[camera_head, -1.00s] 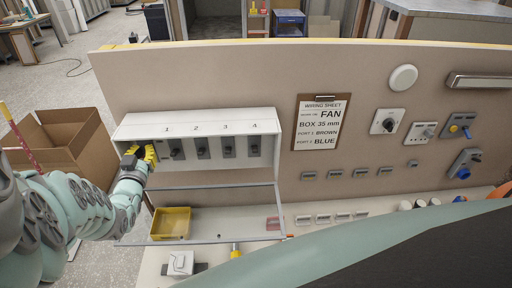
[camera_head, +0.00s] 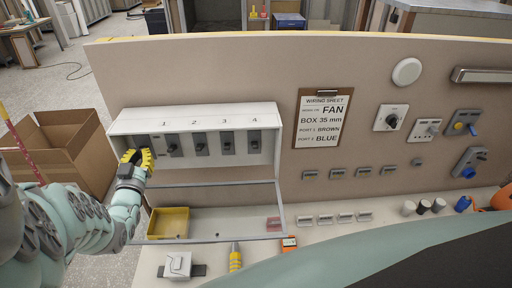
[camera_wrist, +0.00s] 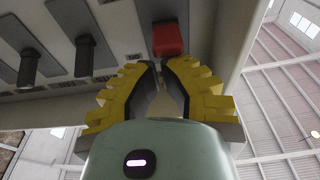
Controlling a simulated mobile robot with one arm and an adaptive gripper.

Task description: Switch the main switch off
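The breaker box (camera_head: 215,120) is mounted on the upright board, with its cover hanging open below. Dark switches numbered 1 to 4 show in it, such as switch 1 (camera_head: 173,147). A red switch lever (camera_wrist: 168,40), likely the main switch, shows in the wrist view at the end of the row. My gripper (camera_head: 135,157) is at the box's left end and hides part of the switch there. In the wrist view its yellow-and-black fingertips (camera_wrist: 162,64) are drawn close together just below the red lever, with nothing seen between them. Contact cannot be told.
The open cover frame (camera_head: 283,215) and a yellow bin (camera_head: 168,223) lie below the box. A clipboard (camera_head: 322,118) and several sockets and switches are on the board to the right. A cardboard box (camera_head: 60,145) stands at the left.

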